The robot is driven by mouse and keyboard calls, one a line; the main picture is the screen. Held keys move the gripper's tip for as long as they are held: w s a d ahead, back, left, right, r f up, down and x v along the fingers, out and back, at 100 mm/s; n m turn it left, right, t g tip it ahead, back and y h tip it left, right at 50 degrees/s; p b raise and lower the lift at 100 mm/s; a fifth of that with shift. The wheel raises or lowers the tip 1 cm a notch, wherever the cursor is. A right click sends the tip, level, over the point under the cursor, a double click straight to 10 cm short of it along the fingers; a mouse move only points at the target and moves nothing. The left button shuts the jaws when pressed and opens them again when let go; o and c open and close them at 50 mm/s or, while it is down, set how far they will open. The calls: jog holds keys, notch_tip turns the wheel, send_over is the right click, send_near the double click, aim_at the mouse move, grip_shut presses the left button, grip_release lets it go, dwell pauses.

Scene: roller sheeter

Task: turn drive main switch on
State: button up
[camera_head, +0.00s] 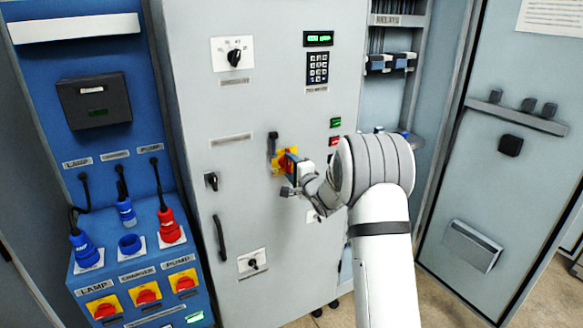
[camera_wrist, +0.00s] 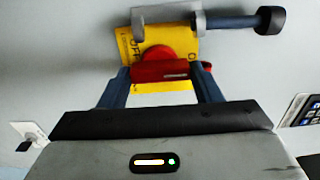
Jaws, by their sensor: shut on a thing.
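The drive main switch is a red rotary handle on a yellow plate (camera_head: 278,163) on the grey cabinet door. In the wrist view the red handle (camera_wrist: 160,70) lies crosswise between my two fingers, in front of the yellow plate (camera_wrist: 127,45). Part of an "OFF" marking shows on the plate's left side. My gripper (camera_head: 290,166) is shut on the handle, one finger at each end. The handle's exact pointing is hard to read in the head view, where my gripper partly covers it.
A dark lever with a black knob (camera_wrist: 270,20) stands just beside the switch and crosses the plate's edge. A black selector knob (camera_head: 234,57) and a keypad (camera_head: 318,68) sit higher on the door. A blue socket panel (camera_head: 85,160) stands at left.

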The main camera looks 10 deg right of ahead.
dwell(0.4)
jog(key=o, duration=1)
jog(key=b+v, duration=0.1)
jog(key=v, duration=0.6)
jog(key=shift+s+b, duration=0.35)
jog(key=shift+b, duration=0.05)
jog(key=shift+d, duration=0.1)
